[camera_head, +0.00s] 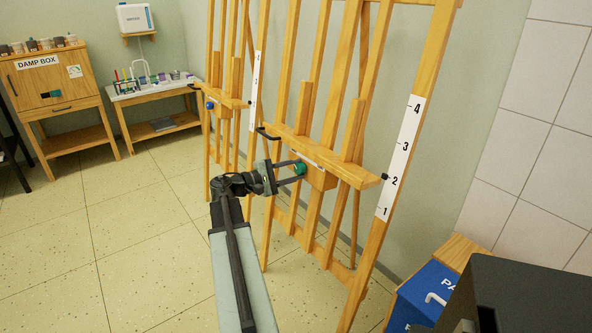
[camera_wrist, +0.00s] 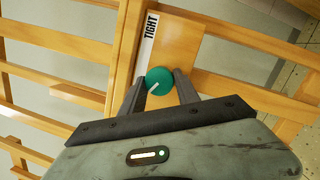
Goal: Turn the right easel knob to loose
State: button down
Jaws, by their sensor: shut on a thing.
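The right easel (camera_head: 350,103) stands against the wall with a wooden tray ledge (camera_head: 345,170) across it. Its round green knob (camera_head: 299,167) is on the wooden block below the ledge. In the wrist view the knob (camera_wrist: 160,76) has a white mark pointing down-left. A "TIGHT" label (camera_wrist: 151,38) lies above and left of it; no loose label is visible. My gripper (camera_wrist: 160,86) is shut on the green knob, one finger on each side. In the head view my gripper (camera_head: 298,171) reaches the knob from the left.
A left easel (camera_head: 216,75) with a blue knob (camera_head: 210,105) stands farther back. A numbered scale (camera_head: 400,155) runs up the right easel's side. The floor at left is clear.

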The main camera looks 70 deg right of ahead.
jog(key=shift+s, duration=0.1)
jog(key=c, duration=0.9)
grip_release()
jog(key=v, duration=0.8)
